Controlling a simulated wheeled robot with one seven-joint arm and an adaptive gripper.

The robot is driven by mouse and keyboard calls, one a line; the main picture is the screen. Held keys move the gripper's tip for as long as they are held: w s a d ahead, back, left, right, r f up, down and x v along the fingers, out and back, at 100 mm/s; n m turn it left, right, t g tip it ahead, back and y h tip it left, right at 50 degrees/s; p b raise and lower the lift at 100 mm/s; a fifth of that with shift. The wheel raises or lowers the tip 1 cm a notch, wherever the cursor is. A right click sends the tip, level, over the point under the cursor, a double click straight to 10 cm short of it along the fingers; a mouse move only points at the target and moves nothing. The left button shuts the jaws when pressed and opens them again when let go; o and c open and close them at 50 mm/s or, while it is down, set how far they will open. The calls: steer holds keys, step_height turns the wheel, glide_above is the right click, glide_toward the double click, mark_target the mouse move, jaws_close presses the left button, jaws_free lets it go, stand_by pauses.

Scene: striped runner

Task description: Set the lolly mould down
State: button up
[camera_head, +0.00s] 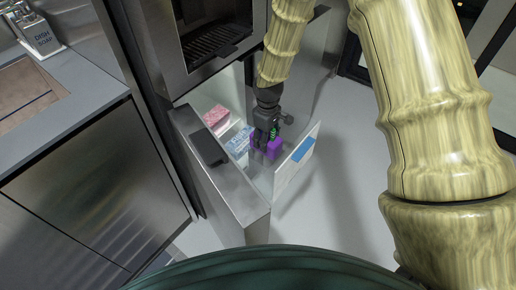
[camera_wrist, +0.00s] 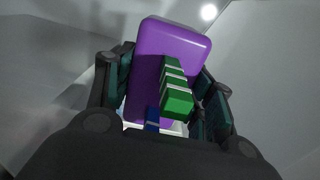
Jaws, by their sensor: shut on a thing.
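In the head view the gripper points down, with the mould low inside the open steel-fronted drawer (camera_head: 243,199). Whether the mould touches the drawer floor cannot be told, as the gripper and drawer walls hide its underside.
A pink pack (camera_head: 216,118) and a blue-and-white pack (camera_head: 238,141) lie left of the mould. A white panel with a blue patch (camera_head: 296,163) stands close on its right. A sink counter (camera_head: 75,112) is at left.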

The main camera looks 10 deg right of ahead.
steer(key=shift+f, duration=3.2)
steer(key=shift+f, duration=0.1)
steer(key=o, duration=1.2)
step_height(320, 180, up, 12)
steer(key=shift+r+p, duration=0.1)
steer(key=shift+p, duration=0.2)
